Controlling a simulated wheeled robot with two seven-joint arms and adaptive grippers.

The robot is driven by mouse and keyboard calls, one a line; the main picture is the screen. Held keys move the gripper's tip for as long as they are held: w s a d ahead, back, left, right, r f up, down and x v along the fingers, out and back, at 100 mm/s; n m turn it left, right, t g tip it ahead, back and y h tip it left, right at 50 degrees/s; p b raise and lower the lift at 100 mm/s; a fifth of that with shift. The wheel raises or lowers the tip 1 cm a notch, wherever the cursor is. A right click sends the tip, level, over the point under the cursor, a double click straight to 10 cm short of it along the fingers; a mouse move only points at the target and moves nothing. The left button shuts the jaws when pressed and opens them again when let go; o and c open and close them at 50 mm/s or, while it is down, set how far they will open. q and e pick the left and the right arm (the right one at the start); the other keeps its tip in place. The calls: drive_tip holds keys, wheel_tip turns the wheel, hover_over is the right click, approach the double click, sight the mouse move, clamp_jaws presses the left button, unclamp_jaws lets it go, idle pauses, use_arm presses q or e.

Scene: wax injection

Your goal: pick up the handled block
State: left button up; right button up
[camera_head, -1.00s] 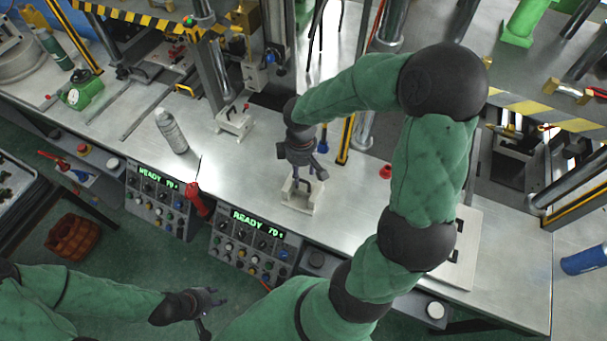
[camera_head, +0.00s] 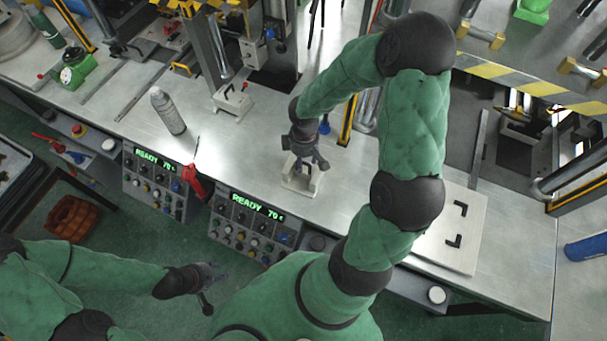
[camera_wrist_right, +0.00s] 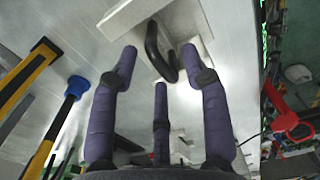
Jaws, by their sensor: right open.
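A pale block (camera_head: 293,187) with a black handle stands on the metal bench in the head view. My right gripper (camera_head: 305,163) is just above it and hides much of its handle. In the right wrist view the pale block (camera_wrist_right: 195,22) is at the top, with its black curved handle (camera_wrist_right: 154,48) between the spread fingertips. My right gripper (camera_wrist_right: 160,62) is open and empty there; I cannot tell whether a finger touches the handle. My left gripper (camera_head: 213,285) hangs low in front of the bench, fingers apart, with nothing seen in it.
A similar pale block (camera_head: 233,101) stands further back by a press. A spray can (camera_head: 168,112) is to its left. Control panels (camera_head: 245,222) line the bench front, with a red object (camera_head: 195,182) beside them. A pale plate (camera_head: 452,235) with black corner marks lies to the right.

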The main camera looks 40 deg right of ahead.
drive_tip(key=shift+f, duration=0.95)
drive_tip(key=shift+r, duration=0.1)
clamp_jaws()
drive_tip(key=shift+w, duration=0.1)
drive_tip(key=shift+r, duration=0.1)
